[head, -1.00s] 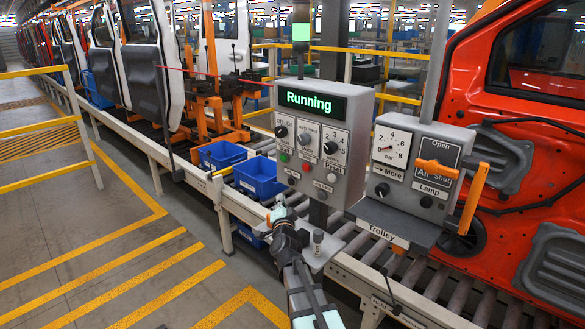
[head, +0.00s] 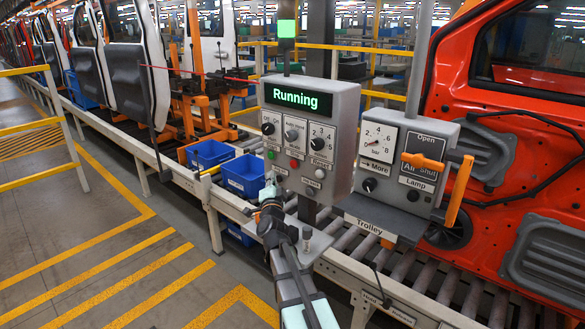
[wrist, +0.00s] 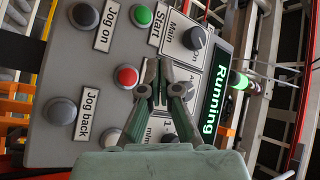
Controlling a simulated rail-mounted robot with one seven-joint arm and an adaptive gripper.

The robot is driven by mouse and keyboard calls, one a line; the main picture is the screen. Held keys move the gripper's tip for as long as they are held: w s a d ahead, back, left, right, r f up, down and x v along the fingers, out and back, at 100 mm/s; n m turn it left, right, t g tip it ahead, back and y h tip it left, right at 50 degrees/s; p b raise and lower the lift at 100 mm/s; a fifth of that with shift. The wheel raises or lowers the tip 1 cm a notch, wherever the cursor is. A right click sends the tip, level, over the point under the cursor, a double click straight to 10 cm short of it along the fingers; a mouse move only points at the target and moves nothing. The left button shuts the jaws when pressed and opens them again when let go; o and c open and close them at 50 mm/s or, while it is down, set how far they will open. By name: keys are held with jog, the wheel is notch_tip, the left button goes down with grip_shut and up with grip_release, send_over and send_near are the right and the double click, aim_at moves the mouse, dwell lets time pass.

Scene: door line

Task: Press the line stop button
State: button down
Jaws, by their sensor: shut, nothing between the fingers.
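The control panel (head: 303,125) is a grey box with a lit green "Running" display (head: 297,98). A red button (head: 294,163) sits in its lower part, right of a green button (head: 271,155). In the wrist view, the red button (wrist: 127,76) is just left of my gripper (wrist: 159,80), with the green button (wrist: 143,16) labelled "Start" above it. My fingers are shut and empty, and hide the red button's label. In the head view my gripper (head: 270,183) is by the panel's lower left corner. Contact with the panel cannot be told.
Blue bins (head: 243,175) stand left on the conveyor. A gauge box (head: 405,165) and an orange door (head: 520,150) are on the right.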

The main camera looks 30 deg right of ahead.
aim_at(290, 163)
jog(key=w+d+b, duration=0.2)
jog(key=d+b, duration=0.3)
jog(key=d, duration=0.2)
jog(key=shift+w, duration=0.4)
jog(key=shift+d, duration=0.1)
dwell(1.0)
jog(key=shift+w+d+b, duration=0.2)
jog(key=shift+d+b, duration=0.15)
jog(key=shift+b, duration=0.2)
jog(key=shift+w+d+b, duration=0.2)
jog(key=shift+d+b, duration=0.35)
dwell(0.8)
dwell(0.3)
jog(key=shift+s+a+p, duration=0.2)
jog(key=shift+a+p, duration=0.3)
jog(key=shift+s+a+p, duration=0.2)
jog(key=shift+a+p, duration=0.25)
jog(key=shift+p, duration=0.05)
